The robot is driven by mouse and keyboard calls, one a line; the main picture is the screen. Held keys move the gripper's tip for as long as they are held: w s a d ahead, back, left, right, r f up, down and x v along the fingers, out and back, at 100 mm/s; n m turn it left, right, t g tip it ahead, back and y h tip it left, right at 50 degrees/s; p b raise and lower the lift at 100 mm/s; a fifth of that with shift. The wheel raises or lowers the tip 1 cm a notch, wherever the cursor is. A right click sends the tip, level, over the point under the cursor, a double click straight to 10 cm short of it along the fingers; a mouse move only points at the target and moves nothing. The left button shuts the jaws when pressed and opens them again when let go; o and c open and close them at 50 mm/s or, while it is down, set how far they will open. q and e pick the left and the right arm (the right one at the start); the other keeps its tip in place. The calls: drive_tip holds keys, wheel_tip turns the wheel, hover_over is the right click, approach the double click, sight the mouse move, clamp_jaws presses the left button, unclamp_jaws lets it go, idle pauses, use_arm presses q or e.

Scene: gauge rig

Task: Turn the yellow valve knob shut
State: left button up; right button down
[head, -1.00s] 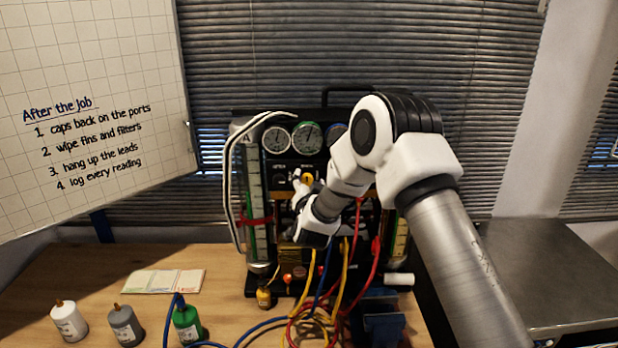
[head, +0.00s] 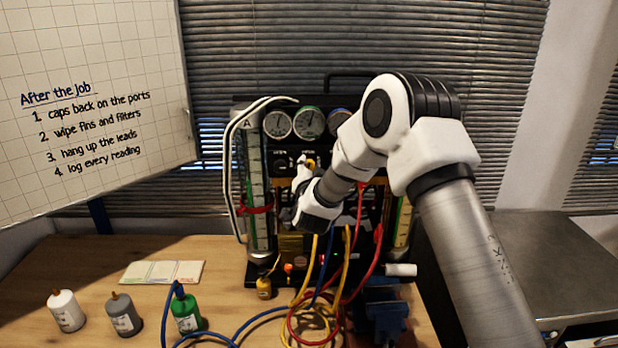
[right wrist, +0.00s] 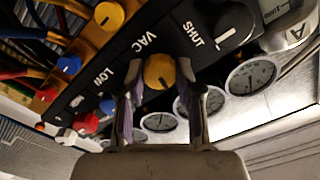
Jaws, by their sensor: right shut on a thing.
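The yellow valve knob (right wrist: 159,71) sits on the black panel near the VAC lettering in the right wrist view. My right gripper (right wrist: 159,78) has one finger on each side of it and is shut on it. In the head view the knob (head: 311,163) is a small yellow spot below the gauges, partly hidden by my right gripper (head: 304,172). I cannot make out which way the knob points. My left gripper is in neither view.
A black knob (right wrist: 233,24) beside SHUT and another yellow knob (right wrist: 108,16) are close by. Round gauges (head: 309,122) sit above. Red, blue and yellow hoses hang below the rig. Bottles stand at the bench's front left; a blue vise (head: 386,315) is at right.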

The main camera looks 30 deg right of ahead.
drive_tip(key=m+b, duration=1.5)
drive_tip(key=b, duration=0.8)
drive_tip(key=shift+m+b, duration=0.3)
drive_tip(key=shift+b, duration=0.05)
drive_tip(key=shift+r, duration=0.1)
drive_tip(key=shift+m, duration=0.3)
drive_tip(key=c, duration=0.8)
unclamp_jaws()
drive_tip(key=shift+d, duration=0.1)
drive_tip(key=shift+o, duration=0.2)
